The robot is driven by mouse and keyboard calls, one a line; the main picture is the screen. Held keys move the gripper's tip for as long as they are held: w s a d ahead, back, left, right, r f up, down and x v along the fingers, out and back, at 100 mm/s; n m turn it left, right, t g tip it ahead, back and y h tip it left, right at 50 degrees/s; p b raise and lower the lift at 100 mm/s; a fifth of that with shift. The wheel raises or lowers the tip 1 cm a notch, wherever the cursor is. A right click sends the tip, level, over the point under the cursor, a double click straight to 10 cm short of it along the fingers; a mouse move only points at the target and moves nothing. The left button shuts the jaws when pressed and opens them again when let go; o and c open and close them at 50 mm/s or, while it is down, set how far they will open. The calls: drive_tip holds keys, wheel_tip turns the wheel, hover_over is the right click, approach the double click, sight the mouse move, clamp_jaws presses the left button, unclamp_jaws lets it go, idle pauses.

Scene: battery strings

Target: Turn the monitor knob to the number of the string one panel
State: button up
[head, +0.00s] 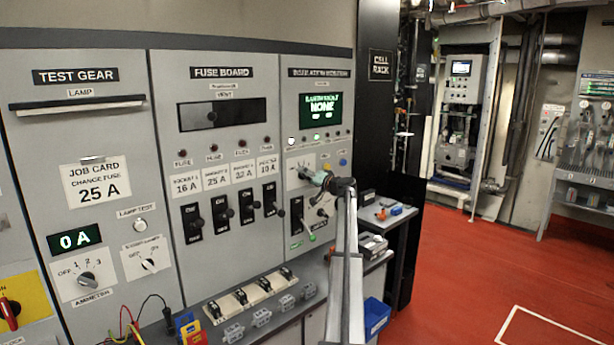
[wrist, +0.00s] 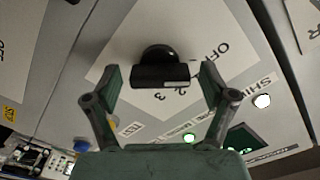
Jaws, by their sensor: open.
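The monitor knob (wrist: 160,70) is black with a raised bar and a pale mark on the bar's edge. It sits on a white plate (wrist: 112,72) with OFF and numbers, seen turned round in the wrist view. I cannot tell surely which position it points to. My gripper (wrist: 161,80) is open, one finger on each side of the knob, with gaps showing on both sides.
The fuse board (head: 218,160) with black handles is to the left. An ammeter knob (head: 87,281) is on the test gear panel further left. A bench (head: 262,338) with fuses runs below the panels. A blue bin (head: 376,316) stands at right. The red floor is open.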

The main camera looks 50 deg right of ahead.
drive_tip(key=c, duration=1.2)
drive_tip(key=shift+o, duration=0.2)
drive_tip(key=shift+f+m+b, duration=0.1)
drive_tip(key=shift+m+b, duration=0.3)
drive_tip(key=shift+b, duration=0.05)
drive_tip(key=shift+m+b, duration=0.8)
drive_tip(key=shift+m, duration=0.1)
drive_tip(key=shift+m+b, duration=0.75)
drive_tip(key=shift+m, duration=0.95)
